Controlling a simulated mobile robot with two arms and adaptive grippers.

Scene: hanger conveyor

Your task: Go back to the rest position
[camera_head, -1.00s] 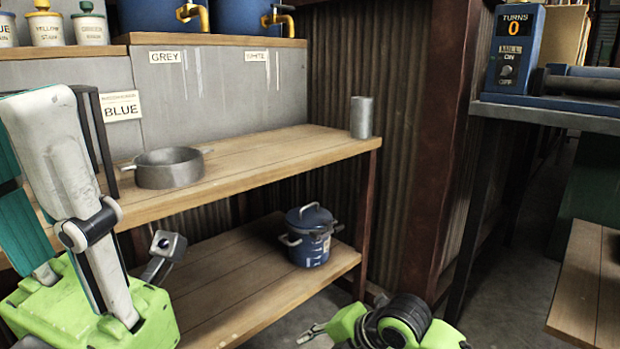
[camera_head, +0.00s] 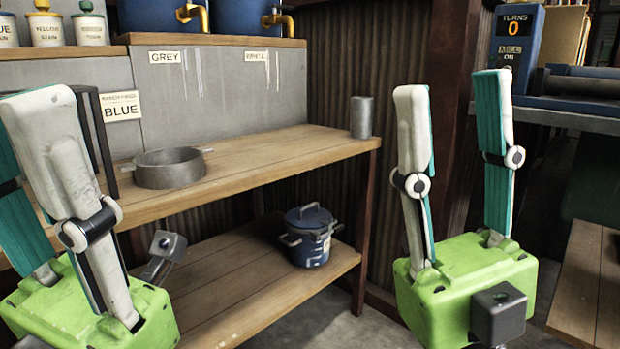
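My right gripper (camera_head: 452,95) stands upright at the right with its two fingers spread wide and nothing between them. My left gripper (camera_head: 28,110) is upright at the left edge, its fingers apart and no object seen between them; part of it is cut off by the picture edge. Both grippers have green bodies and pale fingers with teal inner pads. Both are in front of the shelf and touch nothing that I can see.
A wooden shelf (camera_head: 262,158) holds a grey pan (camera_head: 168,170) and a metal cylinder (camera_head: 361,117). A blue lidded pot (camera_head: 310,236) stands on the lower board (camera_head: 235,297). A mill (camera_head: 585,88) with its counter at 0 is behind my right gripper.

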